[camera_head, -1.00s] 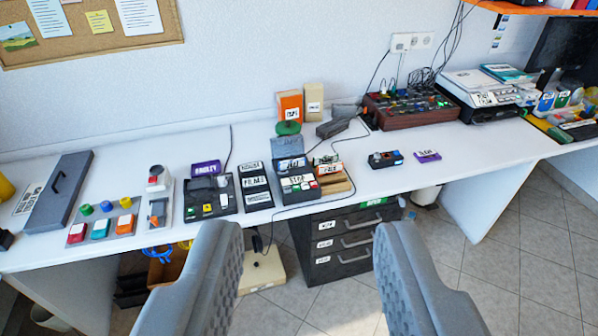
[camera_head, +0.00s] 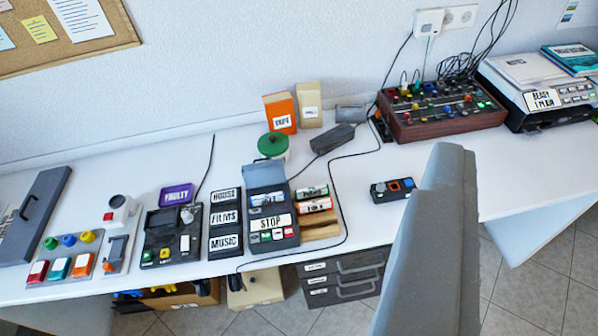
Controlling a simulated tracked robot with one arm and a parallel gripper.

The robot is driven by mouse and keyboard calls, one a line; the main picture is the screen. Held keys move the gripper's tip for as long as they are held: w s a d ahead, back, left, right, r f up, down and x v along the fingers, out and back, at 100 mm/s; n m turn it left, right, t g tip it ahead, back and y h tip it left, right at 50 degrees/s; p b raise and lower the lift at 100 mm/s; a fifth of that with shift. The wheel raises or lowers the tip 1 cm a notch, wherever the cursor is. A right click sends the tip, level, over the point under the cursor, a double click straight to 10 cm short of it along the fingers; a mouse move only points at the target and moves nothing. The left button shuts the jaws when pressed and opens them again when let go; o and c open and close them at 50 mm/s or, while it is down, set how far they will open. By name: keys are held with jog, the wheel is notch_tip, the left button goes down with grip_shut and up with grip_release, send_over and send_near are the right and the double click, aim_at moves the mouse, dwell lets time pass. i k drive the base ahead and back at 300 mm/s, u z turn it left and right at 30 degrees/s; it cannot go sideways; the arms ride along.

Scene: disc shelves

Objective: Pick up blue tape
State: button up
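No tape that is plainly blue stands out. A small blue-and-white labelled item (camera_head: 268,199) sits in the dark open-lidded box marked STOP (camera_head: 277,221) on the white desk. Beside it, a brown cardboard holder (camera_head: 320,226) carries small labelled items with orange and green-white faces (camera_head: 312,192). I cannot tell whether any of these is the blue tape. Of my gripper (camera_head: 430,240), one grey part shows large at the lower right, in front of the desk's front edge and apart from these items. No second finger shows, so its opening is unclear.
A purple FAULTY box (camera_head: 177,194), a dark button panel (camera_head: 172,235) and HOUSE/FILMS/MUSIC blocks (camera_head: 225,222) crowd the left. A small black device (camera_head: 392,189) stands right of a loose cable (camera_head: 340,190). A mixer (camera_head: 440,108) is behind. Drawers (camera_head: 342,278) are below.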

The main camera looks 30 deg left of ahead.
aim_at(271, 198)
jog(key=u, duration=0.4)
jog(key=i, duration=1.2)
jog(key=u, duration=0.75)
